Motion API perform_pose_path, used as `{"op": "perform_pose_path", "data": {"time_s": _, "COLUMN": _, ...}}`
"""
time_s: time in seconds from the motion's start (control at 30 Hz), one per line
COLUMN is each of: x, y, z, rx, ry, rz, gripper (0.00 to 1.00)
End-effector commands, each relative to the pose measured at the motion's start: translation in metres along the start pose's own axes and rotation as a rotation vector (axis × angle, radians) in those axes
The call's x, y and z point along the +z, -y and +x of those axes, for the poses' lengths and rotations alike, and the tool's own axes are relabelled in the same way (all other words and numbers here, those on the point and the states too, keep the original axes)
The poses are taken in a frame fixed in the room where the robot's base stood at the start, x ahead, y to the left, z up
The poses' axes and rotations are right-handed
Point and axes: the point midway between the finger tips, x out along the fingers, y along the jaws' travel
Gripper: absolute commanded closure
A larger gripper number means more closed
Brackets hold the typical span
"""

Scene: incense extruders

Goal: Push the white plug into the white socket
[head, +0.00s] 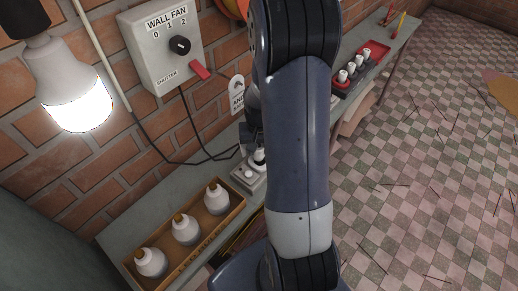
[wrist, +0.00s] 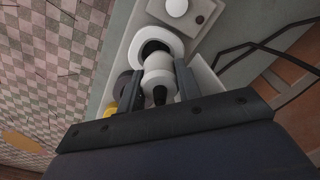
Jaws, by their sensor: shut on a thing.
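The white plug (wrist: 158,68) is a pale cylinder with a dark rear end, held between the two dark fingers of my gripper (wrist: 157,86) in the wrist view. The white socket (wrist: 172,41) is a round ring with a dark inside, directly in front of the plug. The plug overlaps it, and I cannot tell whether it touches or enters it. In the head view my arm hides most of the gripper. A white part by the grey socket box (head: 247,178) shows just left of the arm, on the bench against the wall.
A fan switch box (head: 160,50) and a lit bulb (head: 78,100) are above. Dark cables run down the wall.

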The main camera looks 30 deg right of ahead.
Motion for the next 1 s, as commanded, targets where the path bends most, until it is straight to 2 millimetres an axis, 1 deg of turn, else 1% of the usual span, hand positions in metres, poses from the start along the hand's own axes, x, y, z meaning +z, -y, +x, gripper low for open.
{"op": "perform_pose_path", "data": {"time_s": 0.03, "x": 0.014, "y": -0.004, "z": 0.016, "rx": 0.011, "ry": 0.044, "rz": -0.003, "gripper": 0.90}}
{"op": "perform_pose_path", "data": {"time_s": 0.43, "x": 0.015, "y": -0.005, "z": 0.026, "rx": 0.012, "ry": 0.046, "rz": -0.001, "gripper": 0.90}}
{"op": "perform_pose_path", "data": {"time_s": 0.47, "x": 0.015, "y": -0.005, "z": 0.027, "rx": 0.012, "ry": 0.046, "rz": -0.001, "gripper": 0.93}}
{"op": "perform_pose_path", "data": {"time_s": 0.5, "x": 0.014, "y": -0.005, "z": 0.026, "rx": 0.011, "ry": 0.045, "rz": -0.001, "gripper": 0.66}}
{"op": "perform_pose_path", "data": {"time_s": 0.8, "x": 0.011, "y": -0.003, "z": 0.021, "rx": 0.008, "ry": 0.033, "rz": -0.001, "gripper": 0.42}}
{"op": "perform_pose_path", "data": {"time_s": 1.0, "x": 0.010, "y": -0.003, "z": 0.019, "rx": 0.007, "ry": 0.031, "rz": -0.001, "gripper": 0.42}}
